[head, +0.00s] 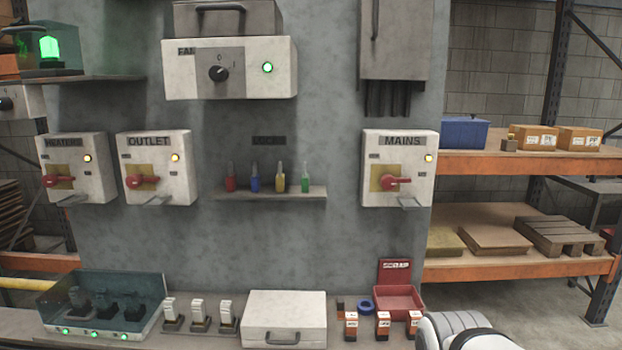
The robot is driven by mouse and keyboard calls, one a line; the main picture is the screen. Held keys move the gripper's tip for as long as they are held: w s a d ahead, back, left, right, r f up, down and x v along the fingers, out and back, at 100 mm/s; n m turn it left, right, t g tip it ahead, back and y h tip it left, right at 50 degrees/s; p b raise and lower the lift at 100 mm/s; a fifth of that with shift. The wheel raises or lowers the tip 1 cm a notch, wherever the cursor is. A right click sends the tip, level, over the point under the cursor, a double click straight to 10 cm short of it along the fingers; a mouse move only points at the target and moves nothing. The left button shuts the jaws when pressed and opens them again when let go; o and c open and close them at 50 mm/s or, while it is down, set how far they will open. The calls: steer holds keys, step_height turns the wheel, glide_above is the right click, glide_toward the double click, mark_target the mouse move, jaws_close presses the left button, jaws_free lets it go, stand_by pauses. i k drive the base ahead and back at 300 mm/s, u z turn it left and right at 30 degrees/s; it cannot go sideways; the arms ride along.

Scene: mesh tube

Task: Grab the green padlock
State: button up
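The green padlock (305,184) stands upright at the right end of a row on a small grey wall shelf (268,195). A yellow padlock (280,184), a blue padlock (255,184) and a red padlock (231,184) stand in the row to its left, with small gaps between them. Each has a pale shackle pointing up. A white part of my arm shows at the bottom right edge, below and to the right of the shelf. My gripper is not in view, and nothing hides the green padlock.
The MAINS box (400,168) is right of the shelf and the OUTLET box (155,168) left of it, both with red handles. A FAN box (230,70) hangs above. Below are a white case (284,318) and a red bin (400,300). The wall between shelf and MAINS box is clear.

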mark_target(305, 178)
steer(key=i, duration=0.9)
steer(key=u, duration=0.05)
